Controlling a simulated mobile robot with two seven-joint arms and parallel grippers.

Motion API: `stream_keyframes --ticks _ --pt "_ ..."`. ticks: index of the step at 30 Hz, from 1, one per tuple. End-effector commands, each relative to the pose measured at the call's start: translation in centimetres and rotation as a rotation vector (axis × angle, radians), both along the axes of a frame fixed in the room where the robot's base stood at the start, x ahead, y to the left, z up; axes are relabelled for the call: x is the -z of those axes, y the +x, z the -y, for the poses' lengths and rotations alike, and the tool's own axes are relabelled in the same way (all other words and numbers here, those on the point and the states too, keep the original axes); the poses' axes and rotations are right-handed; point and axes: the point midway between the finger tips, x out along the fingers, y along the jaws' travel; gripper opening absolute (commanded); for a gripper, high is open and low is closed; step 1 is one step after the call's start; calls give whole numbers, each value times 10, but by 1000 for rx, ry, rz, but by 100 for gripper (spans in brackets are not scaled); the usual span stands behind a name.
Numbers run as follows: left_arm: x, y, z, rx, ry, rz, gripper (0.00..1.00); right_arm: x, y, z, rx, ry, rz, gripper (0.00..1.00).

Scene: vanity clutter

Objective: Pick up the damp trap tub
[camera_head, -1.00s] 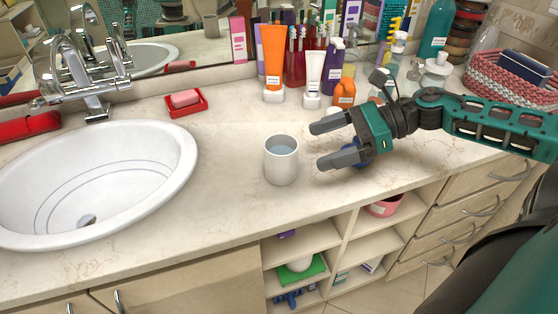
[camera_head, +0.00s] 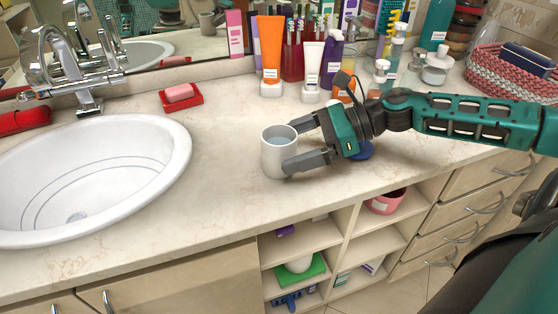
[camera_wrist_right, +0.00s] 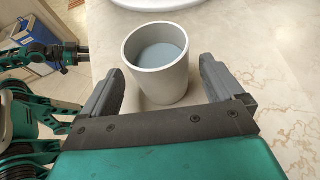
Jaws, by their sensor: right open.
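The damp trap tub, as I take it, is the white round tub (camera_head: 275,157) with a grey-blue surface inside. It stands upright on the counter, right of the sink. My right gripper (camera_head: 296,146) is open, with one finger at the tub's far right side and the other across its near right side. In the right wrist view the tub (camera_wrist_right: 157,72) stands ahead of and partly between the open fingers (camera_wrist_right: 163,82), with small gaps showing. Part of what seems my left arm (camera_wrist_right: 45,50) shows at the left there; its jaws are unclear.
A red soap dish (camera_head: 182,103) and the sink basin (camera_head: 90,170) lie left. An orange tube (camera_head: 271,50), a white tube (camera_head: 312,68) and several bottles stand behind. A blue round thing (camera_head: 364,151) sits beneath the right gripper. The counter's front edge is close; the counter between sink and tub is clear.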

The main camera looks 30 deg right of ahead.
Motion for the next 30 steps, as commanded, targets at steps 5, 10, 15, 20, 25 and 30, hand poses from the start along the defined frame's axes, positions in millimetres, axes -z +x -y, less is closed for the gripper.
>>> stream_keyframes --ticks 5,10,15,20,25,30 --pt "8 0 0 -1 1 0 43 7 7 -8 -2 2 5 95" --pt "7 -1 -1 -1 1 -3 43 11 12 -18 1 4 3 95" --pt "8 -3 -1 -1 1 -7 43 15 16 -25 0 1 2 95" --pt "9 -4 -1 -1 1 -8 43 15 16 -26 0 1 0 95" --pt "9 -4 -1 -1 1 -8 43 15 16 -26 0 1 0 93" --pt "9 -4 -1 -1 1 -8 43 16 16 -26 -1 2 -1 76"
